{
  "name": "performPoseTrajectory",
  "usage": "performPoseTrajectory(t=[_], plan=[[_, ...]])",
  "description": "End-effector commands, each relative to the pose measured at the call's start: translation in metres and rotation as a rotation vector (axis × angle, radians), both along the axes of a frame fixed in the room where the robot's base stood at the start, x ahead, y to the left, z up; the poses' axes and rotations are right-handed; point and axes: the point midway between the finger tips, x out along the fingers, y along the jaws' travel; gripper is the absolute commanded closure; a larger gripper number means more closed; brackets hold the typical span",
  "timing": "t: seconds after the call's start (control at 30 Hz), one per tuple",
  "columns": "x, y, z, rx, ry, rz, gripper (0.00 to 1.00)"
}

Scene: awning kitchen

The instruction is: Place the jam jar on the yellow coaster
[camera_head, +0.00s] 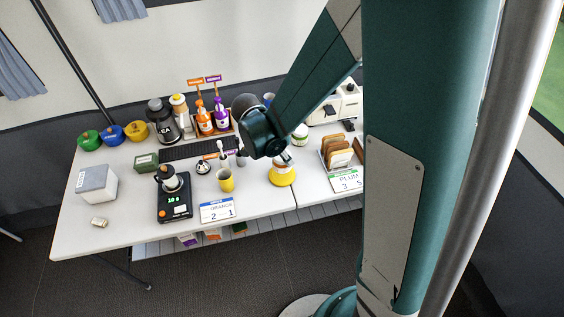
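A small white jar (300,134) with a green band stands on the table, just right of my wrist. It may be the jam jar, but it is too small to tell. My gripper (286,159) points down, right of the table's middle. Just below it is a rounded yellow-and-white thing (281,176). I cannot tell whether my fingers touch it or whether they are open or shut. I cannot pick out a flat yellow coaster; it may be hidden behind my arm or that yellow thing.
A yellow cup (225,180), an ORANGE card (217,210) and a black scale (175,197) are left of my gripper. A toast rack (337,152) and a PLUM card (346,178) are to the right. Bottles (213,116) stand behind. The front left table (128,224) is mostly clear.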

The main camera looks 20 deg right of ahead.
Motion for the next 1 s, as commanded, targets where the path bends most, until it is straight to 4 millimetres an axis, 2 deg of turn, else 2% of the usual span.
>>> performPoseTrajectory(t=[0.23, 0.6, 1.0], plan=[[0.000, 0.000, -0.007, 0.000, 0.000, 0.000, 0.75], [0.000, 0.000, -0.039, 0.000, 0.000, 0.000, 0.75], [0.000, 0.000, -0.042, 0.000, 0.000, 0.000, 0.75]])
